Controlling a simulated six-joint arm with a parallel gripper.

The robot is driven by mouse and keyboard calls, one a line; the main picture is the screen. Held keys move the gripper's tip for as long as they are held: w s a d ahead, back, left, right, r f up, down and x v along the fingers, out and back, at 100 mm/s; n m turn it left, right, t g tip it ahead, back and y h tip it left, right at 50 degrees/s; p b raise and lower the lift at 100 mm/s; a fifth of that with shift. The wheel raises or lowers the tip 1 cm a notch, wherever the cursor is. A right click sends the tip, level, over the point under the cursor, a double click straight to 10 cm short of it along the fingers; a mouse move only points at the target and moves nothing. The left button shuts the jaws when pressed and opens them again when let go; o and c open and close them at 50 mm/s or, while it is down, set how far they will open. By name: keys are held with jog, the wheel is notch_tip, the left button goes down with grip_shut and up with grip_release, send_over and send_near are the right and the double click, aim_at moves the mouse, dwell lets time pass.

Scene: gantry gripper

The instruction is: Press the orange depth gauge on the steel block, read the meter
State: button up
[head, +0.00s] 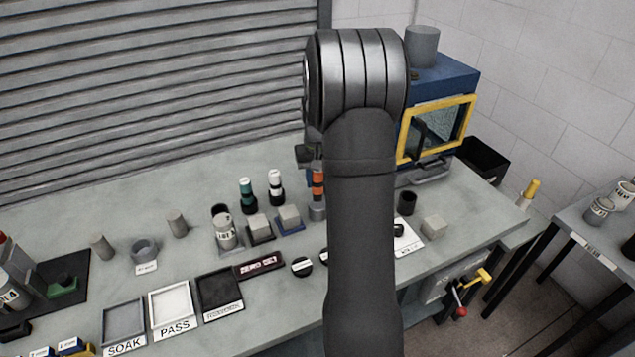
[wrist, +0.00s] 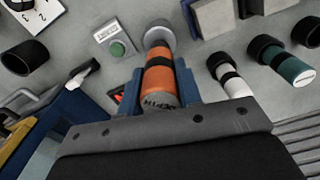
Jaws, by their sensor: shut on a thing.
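The orange depth gauge (head: 318,183) has dark bands; in the wrist view (wrist: 159,84) it shows lettering on its near end. My gripper (wrist: 160,77) is shut on it, one blue finger on each side. The gauge's far end meets a round grey socket or foot (wrist: 157,33); I cannot tell whether it is seated in it or just above. Two grey blocks stand beside it, one on a blue base (head: 289,216) and one on a dark base (head: 259,228); which is the steel block is unclear. My arm hides part of the bench, and no meter reading is legible.
Green-banded (head: 247,194) and white-banded (head: 275,187) gauges stand left of the orange one. A blue machine with a yellow-framed window (head: 436,128) stands right. Labelled trays (head: 170,310) lie at front left.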

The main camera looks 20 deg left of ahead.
jog(key=shift+r, duration=2.4)
